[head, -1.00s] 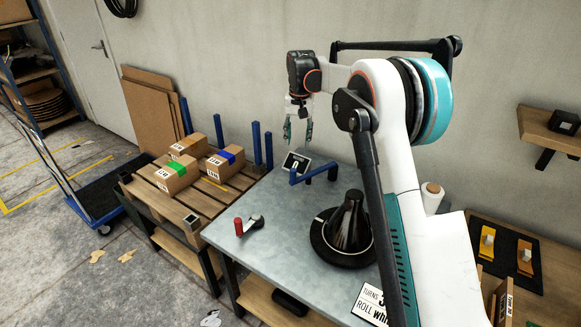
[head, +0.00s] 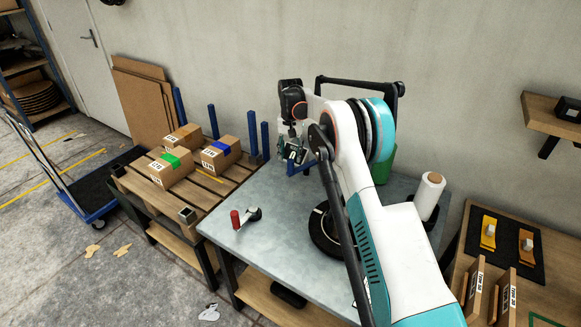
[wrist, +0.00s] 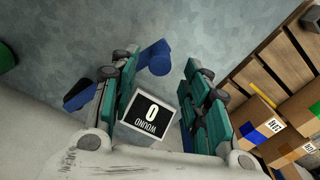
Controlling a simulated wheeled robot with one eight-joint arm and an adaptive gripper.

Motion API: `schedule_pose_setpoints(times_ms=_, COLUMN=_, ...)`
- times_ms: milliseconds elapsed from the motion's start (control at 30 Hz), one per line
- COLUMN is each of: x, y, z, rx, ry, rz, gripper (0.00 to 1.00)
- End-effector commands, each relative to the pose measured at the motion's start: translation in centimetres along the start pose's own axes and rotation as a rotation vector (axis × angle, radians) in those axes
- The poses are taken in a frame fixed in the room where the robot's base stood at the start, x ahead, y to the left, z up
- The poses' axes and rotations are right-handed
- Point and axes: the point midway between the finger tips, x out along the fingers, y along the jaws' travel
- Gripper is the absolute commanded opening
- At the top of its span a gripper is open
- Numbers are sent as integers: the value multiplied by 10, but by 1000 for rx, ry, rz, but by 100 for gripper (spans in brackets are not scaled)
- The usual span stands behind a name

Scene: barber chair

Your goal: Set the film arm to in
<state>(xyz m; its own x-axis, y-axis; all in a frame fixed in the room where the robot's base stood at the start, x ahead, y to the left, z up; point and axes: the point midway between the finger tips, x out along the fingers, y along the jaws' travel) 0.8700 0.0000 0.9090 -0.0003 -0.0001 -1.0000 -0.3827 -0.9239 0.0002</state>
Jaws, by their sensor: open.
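A blue, bent arm-like part (head: 300,169) stands at the back left of the grey table, mostly hidden behind my gripper. In the wrist view its blue rounded end (wrist: 157,57) shows near and between the fingertips, and more blue shows beside the left finger. I cannot tell whether this is the film arm. A small display (wrist: 150,117) reading "0 WOUND" lies in view between the fingers. My gripper (head: 292,152) is open and empty, pointing down over this corner; the wrist view shows its two spread green-and-black fingers (wrist: 158,75). Contact with the blue part cannot be told.
The grey table (head: 270,255) holds a red-handled tool (head: 245,218), a black round base (head: 322,235) partly behind my arm, and a white roll (head: 430,190). A pallet (head: 190,195) with several boxes stands left. The table's front left is mostly clear.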

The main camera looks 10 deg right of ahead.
Motion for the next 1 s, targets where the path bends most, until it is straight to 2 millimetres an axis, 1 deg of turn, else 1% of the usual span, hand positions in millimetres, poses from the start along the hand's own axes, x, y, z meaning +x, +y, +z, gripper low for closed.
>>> schedule_pose_setpoints(times_ms=33, x=13, y=0, z=0, rx=0, ry=0, rz=0, gripper=43)
schedule_pose_setpoints(times_ms=100, x=24, y=0, z=0, rx=0, ry=0, rz=0, gripper=43)
schedule_pose_setpoints(times_ms=200, x=38, y=0, z=0, rx=0, ry=0, rz=0, gripper=43)
schedule_pose_setpoints(times_ms=300, x=47, y=0, z=0, rx=0, ry=0, rz=0, gripper=43)
schedule_pose_setpoints(times_ms=467, x=54, y=0, z=0, rx=0, ry=0, rz=0, gripper=43)
schedule_pose_setpoints(times_ms=733, x=54, y=0, z=0, rx=0, ry=0, rz=0, gripper=43)
schedule_pose_setpoints(times_ms=767, x=54, y=0, z=0, rx=0, ry=0, rz=0, gripper=36)
schedule_pose_setpoints(times_ms=800, x=54, y=0, z=0, rx=0, ry=0, rz=0, gripper=27)
schedule_pose_setpoints(times_ms=867, x=54, y=0, z=0, rx=0, ry=0, rz=0, gripper=14)
schedule_pose_setpoints(times_ms=900, x=54, y=0, z=0, rx=0, ry=0, rz=0, gripper=5)
schedule_pose_setpoints(times_ms=933, x=54, y=0, z=0, rx=0, ry=0, rz=0, gripper=0)
schedule_pose_setpoints(times_ms=1000, x=54, y=0, z=0, rx=0, ry=0, rz=0, gripper=0)
